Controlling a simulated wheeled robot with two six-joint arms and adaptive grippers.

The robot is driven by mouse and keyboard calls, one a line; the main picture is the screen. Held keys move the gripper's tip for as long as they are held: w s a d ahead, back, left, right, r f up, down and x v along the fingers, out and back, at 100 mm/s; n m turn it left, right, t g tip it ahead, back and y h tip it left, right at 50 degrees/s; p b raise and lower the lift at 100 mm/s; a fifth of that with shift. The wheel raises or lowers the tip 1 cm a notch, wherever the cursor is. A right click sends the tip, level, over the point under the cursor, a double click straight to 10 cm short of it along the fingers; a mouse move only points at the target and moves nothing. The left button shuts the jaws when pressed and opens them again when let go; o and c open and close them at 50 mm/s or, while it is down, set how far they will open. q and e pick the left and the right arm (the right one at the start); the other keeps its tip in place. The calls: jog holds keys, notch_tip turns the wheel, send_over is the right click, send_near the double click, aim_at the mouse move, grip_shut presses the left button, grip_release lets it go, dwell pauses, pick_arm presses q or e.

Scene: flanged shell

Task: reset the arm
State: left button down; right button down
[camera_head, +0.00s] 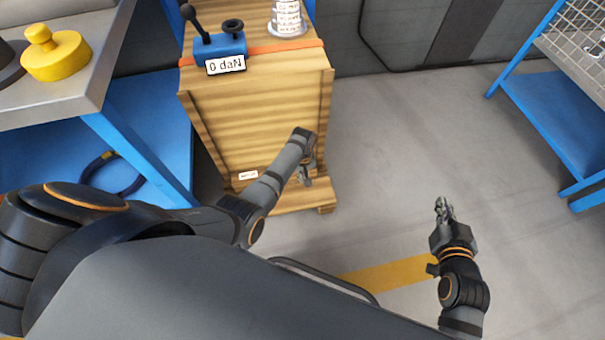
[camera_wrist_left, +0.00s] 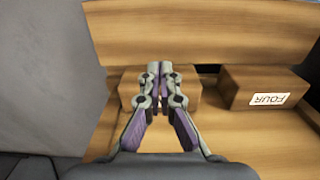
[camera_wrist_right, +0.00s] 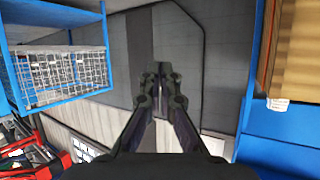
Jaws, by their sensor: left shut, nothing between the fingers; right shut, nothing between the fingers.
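My left gripper (camera_head: 306,176) is at the lower front of a wooden crate (camera_head: 255,120) in the head view. In the left wrist view my left gripper (camera_wrist_left: 160,72) is shut and empty, with its fingertips in front of a wooden block. My right gripper (camera_head: 442,205) is in the air over the grey floor, right of the crate, in the head view. In the right wrist view my right gripper (camera_wrist_right: 159,75) is shut with nothing between its fingertips.
On the crate stand a blue device (camera_head: 222,47) reading "0 daN" and a ringed shell (camera_head: 288,18). A workbench (camera_head: 110,60) with a yellow knobbed part (camera_head: 56,55) is at left. A blue rack (camera_head: 555,120) is at right. The floor (camera_head: 400,130) between is clear.

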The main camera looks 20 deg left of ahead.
jog(key=shift+s+a+f+g, duration=0.1)
jog(key=shift+s+f+g, duration=0.5)
jog(key=shift+f, duration=0.4)
jog(key=shift+s+a+f+g, duration=0.1)
jog(key=shift+s+f+g, duration=0.3)
jog(key=shift+s+f, duration=0.45)
jog(key=shift+w, duration=0.2)
